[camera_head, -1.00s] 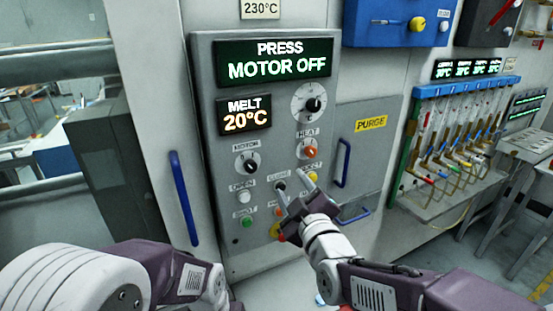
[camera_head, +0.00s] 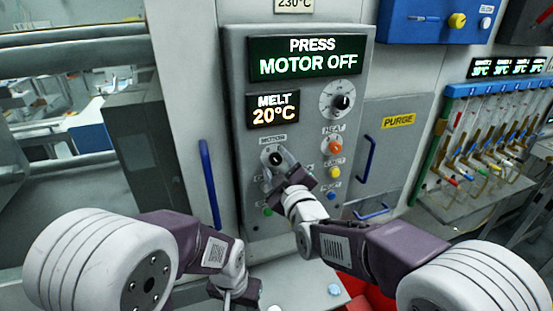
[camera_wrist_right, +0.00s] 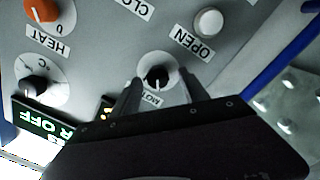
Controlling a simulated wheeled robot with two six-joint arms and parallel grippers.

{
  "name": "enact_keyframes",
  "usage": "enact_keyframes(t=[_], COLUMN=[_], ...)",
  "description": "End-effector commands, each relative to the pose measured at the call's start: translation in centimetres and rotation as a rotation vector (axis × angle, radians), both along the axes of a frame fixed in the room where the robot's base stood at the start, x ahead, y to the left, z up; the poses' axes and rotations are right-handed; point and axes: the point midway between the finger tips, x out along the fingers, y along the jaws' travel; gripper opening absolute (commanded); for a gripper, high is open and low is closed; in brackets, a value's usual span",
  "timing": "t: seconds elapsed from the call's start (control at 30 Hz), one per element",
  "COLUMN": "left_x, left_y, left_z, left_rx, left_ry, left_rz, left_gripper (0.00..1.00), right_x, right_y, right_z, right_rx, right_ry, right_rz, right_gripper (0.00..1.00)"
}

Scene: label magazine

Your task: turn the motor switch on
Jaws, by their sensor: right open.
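The motor switch is a black knob on a white dial (camera_head: 273,158), below the MELT display on the grey control panel (camera_head: 240,90). The panel's display (camera_head: 308,60) reads PRESS MOTOR OFF. My right gripper (camera_head: 276,168) is open at the motor switch, its fingers partly covering the dial. In the right wrist view the motor knob (camera_wrist_right: 157,76) sits between the two open fingers (camera_wrist_right: 161,82); I cannot tell whether they touch it.
An orange heat knob (camera_head: 332,145) and a black dial (camera_head: 341,102) are to the right. A white OPEN button (camera_wrist_right: 208,22) is close to the motor switch. Several coloured buttons are lower on the panel. Blue handles (camera_head: 210,185) flank the panel.

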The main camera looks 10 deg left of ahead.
Motion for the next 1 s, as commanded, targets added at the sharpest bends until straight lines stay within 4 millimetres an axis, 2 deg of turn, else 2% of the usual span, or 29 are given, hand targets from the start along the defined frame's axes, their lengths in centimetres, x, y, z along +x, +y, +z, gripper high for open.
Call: enact_keyframes(t=[0.3,0.5,0.77,1.0], left_x=[0.0,0.0,0.0,0.0], left_y=[0.0,0.0,0.0,0.0], left_z=[0.1,0.1,-0.2,-1.5], left_rx=[0.000,0.000,0.000,0.000], left_ry=[0.000,0.000,0.000,0.000], left_rz=[0.000,0.000,0.000,0.000], left_gripper=[0.36,0.36,0.36,0.36], right_x=[0.5,0.5,0.5,0.5], right_y=[0.3,0.3,0.3,0.2], right_z=[-0.1,-0.1,-0.1,-0.4], right_rx=[0.000,0.000,0.018,0.115], right_ry=[0.000,0.000,0.011,0.078], right_rz=[0.000,0.000,0.000,-0.001], right_gripper=[0.52,0.00,0.00,0.00])
